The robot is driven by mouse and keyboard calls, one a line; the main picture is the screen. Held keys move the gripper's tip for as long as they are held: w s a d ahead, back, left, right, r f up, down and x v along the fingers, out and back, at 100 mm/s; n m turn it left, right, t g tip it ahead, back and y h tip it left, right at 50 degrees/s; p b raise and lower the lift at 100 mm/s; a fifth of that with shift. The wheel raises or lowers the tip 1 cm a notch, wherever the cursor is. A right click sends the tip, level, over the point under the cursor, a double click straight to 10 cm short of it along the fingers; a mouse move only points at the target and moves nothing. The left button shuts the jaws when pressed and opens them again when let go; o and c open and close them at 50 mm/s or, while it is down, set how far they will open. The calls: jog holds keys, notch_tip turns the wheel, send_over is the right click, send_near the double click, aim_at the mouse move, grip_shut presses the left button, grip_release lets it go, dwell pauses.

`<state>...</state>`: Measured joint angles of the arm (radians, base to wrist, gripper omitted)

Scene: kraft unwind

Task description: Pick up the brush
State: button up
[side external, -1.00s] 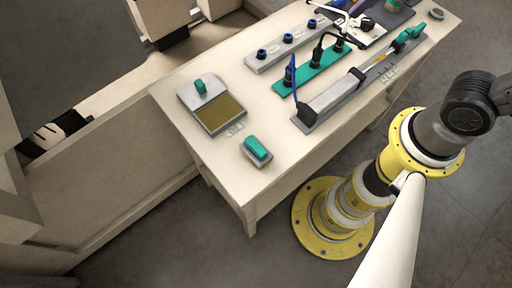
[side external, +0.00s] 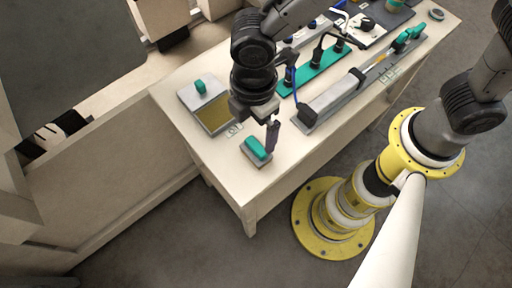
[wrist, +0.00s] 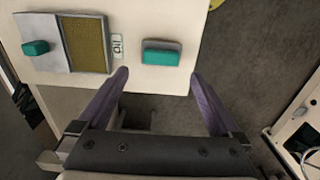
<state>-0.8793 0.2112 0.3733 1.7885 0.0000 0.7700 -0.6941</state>
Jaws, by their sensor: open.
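The brush (side external: 257,150), a small block with a teal top on a pale grey base, lies near the front corner of the white table. It also shows in the wrist view (wrist: 161,52), past my fingertips and roughly centred between them. My gripper (wrist: 160,78) is open and empty, with its two purple fingers spread wide on either side of the brush's line. In the side view my gripper (side external: 268,138) hangs above and close to the brush. One finger shows there, and the other is hidden. I cannot tell the exact height gap.
A grey tray with a yellow-brown pad (wrist: 83,44) and a teal knob (wrist: 36,47) stands beside the brush, with a small label (wrist: 117,46) between. A teal socket strip (side external: 318,68) and a long grey fixture (side external: 335,98) lie to the right. The table edge is close.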

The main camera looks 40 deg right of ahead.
aim_at(255, 146)
notch_tip(255, 146, down, 9)
jog(key=shift+s+d+f, duration=0.1)
jog(key=c, duration=1.2)
jog(key=shift+c, duration=0.2)
jog(key=shift+r, duration=0.2)
jog(key=shift+r, duration=0.6)
jog(key=s+d+r, duration=0.9)
jog(key=d+r, duration=0.2)
jog(key=shift+r, duration=0.25)
jog(key=shift+a, duration=0.1)
